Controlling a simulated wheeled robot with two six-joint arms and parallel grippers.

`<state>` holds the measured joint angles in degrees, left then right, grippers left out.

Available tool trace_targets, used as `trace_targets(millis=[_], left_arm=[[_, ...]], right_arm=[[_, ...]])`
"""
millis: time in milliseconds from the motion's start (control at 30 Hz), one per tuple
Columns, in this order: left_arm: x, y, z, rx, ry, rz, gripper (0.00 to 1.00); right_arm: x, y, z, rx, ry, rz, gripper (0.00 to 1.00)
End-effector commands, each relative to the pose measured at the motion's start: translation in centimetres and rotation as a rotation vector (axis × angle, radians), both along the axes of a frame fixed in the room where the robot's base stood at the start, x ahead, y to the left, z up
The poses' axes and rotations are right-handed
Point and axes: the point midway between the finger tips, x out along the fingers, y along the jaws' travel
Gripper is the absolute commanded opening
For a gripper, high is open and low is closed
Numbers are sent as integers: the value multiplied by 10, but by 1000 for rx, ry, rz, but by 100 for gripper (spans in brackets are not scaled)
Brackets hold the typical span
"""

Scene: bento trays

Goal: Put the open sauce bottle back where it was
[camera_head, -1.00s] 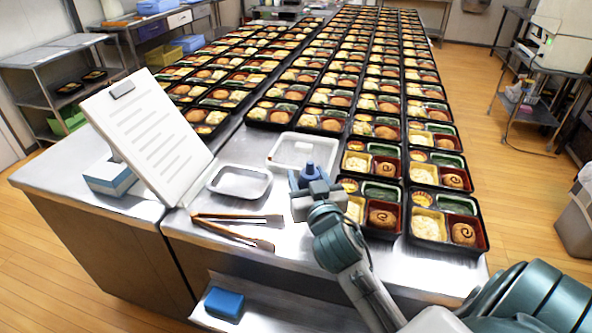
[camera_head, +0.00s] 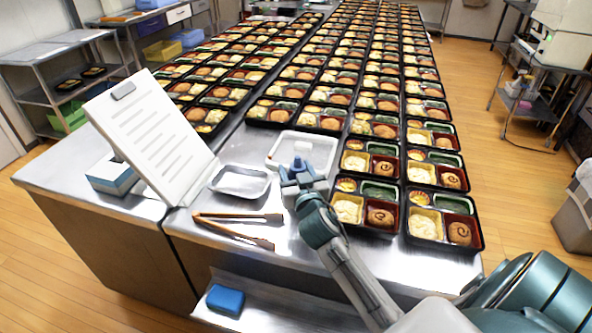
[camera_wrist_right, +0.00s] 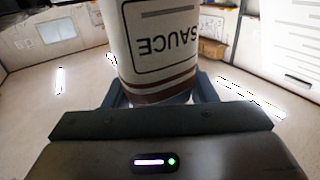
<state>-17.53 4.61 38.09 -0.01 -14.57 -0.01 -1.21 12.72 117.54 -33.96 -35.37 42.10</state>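The sauce bottle (camera_wrist_right: 158,75) fills the upper middle of the right wrist view. It is white with a brown band, and its SAUCE label reads upside down there. My right gripper (camera_head: 302,180) is shut on it, with a finger on each side of the band. In the head view the gripper is above the steel counter, beside the small metal tray, and largely hides the bottle; a small pale part shows at the fingers. Whether the bottle is open cannot be seen. My left gripper is in neither view.
A small metal tray (camera_head: 240,194) and a white tray (camera_head: 275,152) lie near the gripper. Tongs (camera_head: 235,230) lie in front. A tilted sheet board (camera_head: 150,130) stands at left. Rows of filled bento trays (camera_head: 447,244) crowd the right and back. A blue block (camera_head: 225,300) lies on the lower shelf.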

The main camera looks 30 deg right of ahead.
Motion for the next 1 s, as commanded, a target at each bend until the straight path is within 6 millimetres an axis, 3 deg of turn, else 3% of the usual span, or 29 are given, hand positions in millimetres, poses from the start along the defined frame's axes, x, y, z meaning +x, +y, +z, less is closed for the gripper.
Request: trace_targets(millis=[133,200,267,633,1000], left_arm=[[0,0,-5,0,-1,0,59],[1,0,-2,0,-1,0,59],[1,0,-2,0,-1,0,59],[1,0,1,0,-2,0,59],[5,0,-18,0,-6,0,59]], right_arm=[[0,0,-4,0,-1,0,47],[0,0,-2,0,0,0,65],[0,0,-2,0,0,0,73],[-2,1,1,1,1,0,73],[-72,25,-4,4,2,0,73]])
